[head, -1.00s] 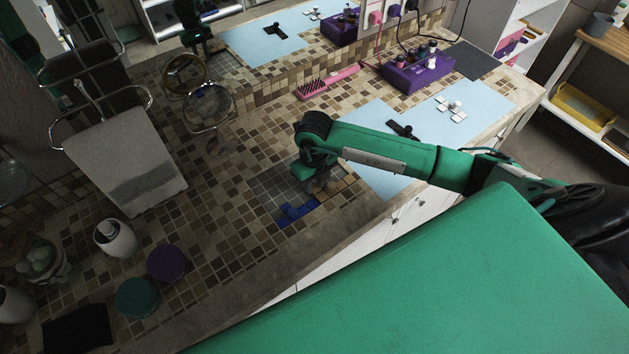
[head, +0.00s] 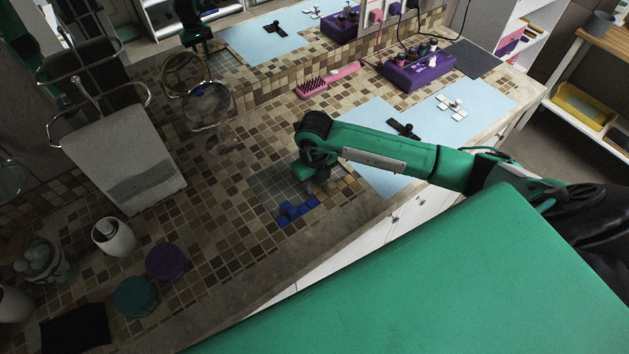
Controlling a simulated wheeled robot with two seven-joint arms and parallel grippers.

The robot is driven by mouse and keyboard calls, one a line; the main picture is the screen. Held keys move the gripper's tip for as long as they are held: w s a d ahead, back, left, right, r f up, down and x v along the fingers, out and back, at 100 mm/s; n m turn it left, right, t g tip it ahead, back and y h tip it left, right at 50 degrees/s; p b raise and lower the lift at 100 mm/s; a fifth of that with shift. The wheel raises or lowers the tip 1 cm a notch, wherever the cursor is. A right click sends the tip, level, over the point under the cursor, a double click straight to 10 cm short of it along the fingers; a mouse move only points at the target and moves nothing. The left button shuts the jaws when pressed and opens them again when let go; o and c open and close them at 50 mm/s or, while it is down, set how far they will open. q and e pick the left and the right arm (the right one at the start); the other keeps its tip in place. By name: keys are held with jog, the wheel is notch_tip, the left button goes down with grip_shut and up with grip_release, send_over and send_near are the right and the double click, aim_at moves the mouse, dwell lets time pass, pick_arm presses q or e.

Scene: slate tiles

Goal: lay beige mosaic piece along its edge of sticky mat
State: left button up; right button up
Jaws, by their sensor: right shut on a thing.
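The sticky mat (head: 265,184) is a dark grey gridded square set in the brown tiled counter, near its front edge. A blue mosaic piece (head: 291,214) lies along the mat's lower edge. My right gripper (head: 322,186) is low over the right part of the mat and shut on the beige mosaic piece (head: 346,186). Beige squares show just right of the fingers, at the mat's right side. The fingers hide part of the piece, and I cannot tell whether it touches the mat. My left gripper is not in view.
A pale blue sheet (head: 372,150) to the right carries a black piece (head: 403,128) and white pieces (head: 452,107). Behind are a purple box (head: 418,70) and a pink brush (head: 327,80). Purple (head: 166,262) and teal (head: 136,297) round objects stand at lower left.

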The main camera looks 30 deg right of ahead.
jog(key=o, duration=1.1)
jog(key=shift+c, duration=0.2)
notch_tip(320, 180, up, 14)
jog(key=b, duration=0.3)
jog(key=shift+b, duration=0.35)
jog(key=shift+f, duration=0.15)
